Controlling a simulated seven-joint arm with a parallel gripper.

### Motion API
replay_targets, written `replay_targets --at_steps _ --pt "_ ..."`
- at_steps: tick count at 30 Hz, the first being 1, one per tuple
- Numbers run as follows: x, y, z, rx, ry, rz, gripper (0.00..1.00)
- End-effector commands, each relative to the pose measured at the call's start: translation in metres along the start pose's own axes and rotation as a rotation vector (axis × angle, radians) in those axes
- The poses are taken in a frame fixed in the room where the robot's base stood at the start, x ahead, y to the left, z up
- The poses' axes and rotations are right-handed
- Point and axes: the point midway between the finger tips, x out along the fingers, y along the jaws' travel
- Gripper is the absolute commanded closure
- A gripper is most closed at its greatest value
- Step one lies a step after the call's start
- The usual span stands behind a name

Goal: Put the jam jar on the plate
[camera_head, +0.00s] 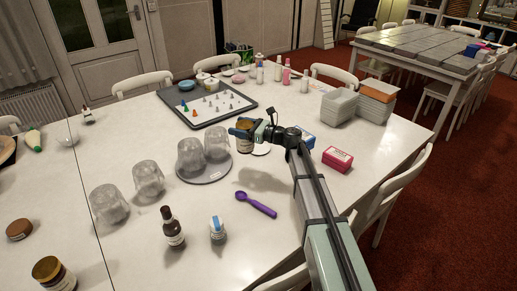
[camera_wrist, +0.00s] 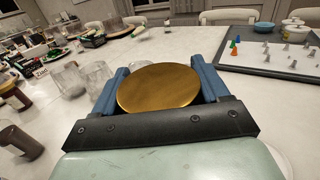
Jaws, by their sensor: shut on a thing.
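The jam jar (camera_head: 244,144) has a gold lid and a dark body, and it is between the blue fingers of my gripper (camera_head: 243,132). In the wrist view the gold lid (camera_wrist: 158,88) fills the space between both fingers (camera_wrist: 160,90). My gripper is shut on the jar, which looks upright. A small white plate (camera_head: 262,151) shows just right of the jar, partly hidden under my gripper and arm. I cannot tell whether the jar's base is above the plate's edge or beside it.
A grey turntable (camera_head: 206,179) with upturned glasses stands close on the left. A tray with small pieces (camera_head: 205,121) lies behind. A purple scoop (camera_head: 257,205), brown bottle (camera_head: 172,228) and another jar (camera_head: 50,272) are nearer. A red box (camera_head: 337,159) is right.

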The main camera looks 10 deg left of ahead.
Motion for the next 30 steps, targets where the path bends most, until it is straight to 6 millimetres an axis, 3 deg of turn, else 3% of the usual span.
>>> replay_targets --at_steps 1,6,9,12,22,30 --pt "0.006 -0.026 0.001 0.000 -0.002 -0.037 1.00" --pt "0.020 -0.091 0.000 0.003 0.000 -0.185 1.00" --pt "0.023 -0.125 -0.002 0.007 0.003 -0.284 1.00" --pt "0.019 -0.146 -0.003 0.010 0.007 -0.372 1.00" --pt "0.006 -0.171 -0.010 0.015 0.016 -0.515 1.00" --pt "0.005 -0.171 -0.049 0.017 0.017 -0.521 1.00"
